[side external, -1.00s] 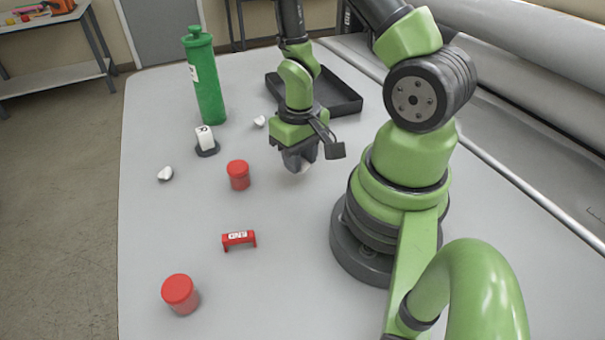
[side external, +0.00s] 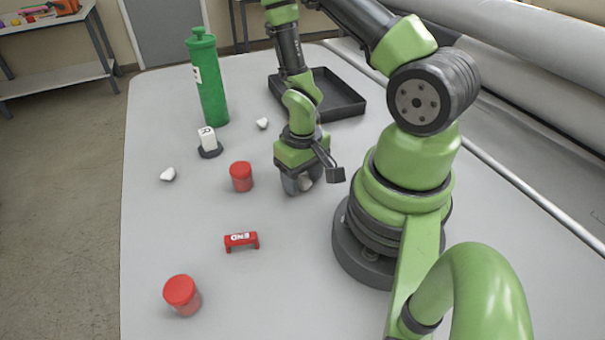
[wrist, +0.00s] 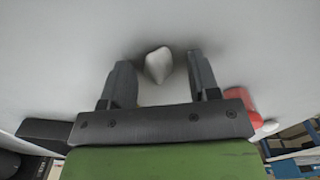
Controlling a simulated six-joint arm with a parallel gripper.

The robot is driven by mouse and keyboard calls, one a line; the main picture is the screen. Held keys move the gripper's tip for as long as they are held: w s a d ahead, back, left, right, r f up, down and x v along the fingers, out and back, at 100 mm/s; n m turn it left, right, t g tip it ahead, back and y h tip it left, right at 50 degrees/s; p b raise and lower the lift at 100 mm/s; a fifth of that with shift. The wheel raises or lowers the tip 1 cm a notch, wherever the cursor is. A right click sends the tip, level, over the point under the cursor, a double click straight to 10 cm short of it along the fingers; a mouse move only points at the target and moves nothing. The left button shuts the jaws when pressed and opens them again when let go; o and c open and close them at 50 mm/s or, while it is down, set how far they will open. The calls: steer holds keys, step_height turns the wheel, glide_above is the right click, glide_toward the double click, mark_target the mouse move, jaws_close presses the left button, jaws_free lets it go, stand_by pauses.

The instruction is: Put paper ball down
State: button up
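A crumpled white paper ball (wrist: 158,65) sits between the fingers of my gripper (wrist: 160,80) in the wrist view, with a gap on each side. My gripper is open around it. In the side view, my gripper (side external: 303,184) points down at the table, and the paper ball (side external: 305,184) shows partly between the fingers, low at the table surface. Other white paper balls lie on the table, one at the left (side external: 168,174) and one near the green bottle (side external: 262,123).
A red jar (side external: 241,177) stands just left of my gripper; another (side external: 182,295) stands at the front left.

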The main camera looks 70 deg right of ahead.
step_height(320, 180, up, 12)
step_height(320, 180, up, 10)
steer(key=r+t, duration=0.1)
steer(key=t, duration=0.3)
glide_above(302, 177)
steer(key=w+a, duration=0.1)
steer(key=a, duration=0.3)
steer(key=shift+w+a+f, duration=0.15)
steer(key=shift+w+f, duration=0.05)
steer(key=shift+f, duration=0.05)
steer(key=shift+o, duration=0.4)
steer(key=s+a+r+n+t+y, duration=0.1)
steer(key=s+a+r+t+y, duration=0.1)
steer(key=r, duration=0.6)
steer(key=s+a+t, duration=0.1)
steer(key=s+a, duration=0.1)
steer(key=a, duration=0.1)
steer(key=shift+s+a+r, duration=0.15)
steer(key=shift+s+a, duration=0.1)
steer(key=shift+a, duration=0.15)
steer(key=shift+o, duration=0.8)
steer(key=shift+s+a+r, duration=0.15)
steer(key=shift+s+r, duration=0.05)
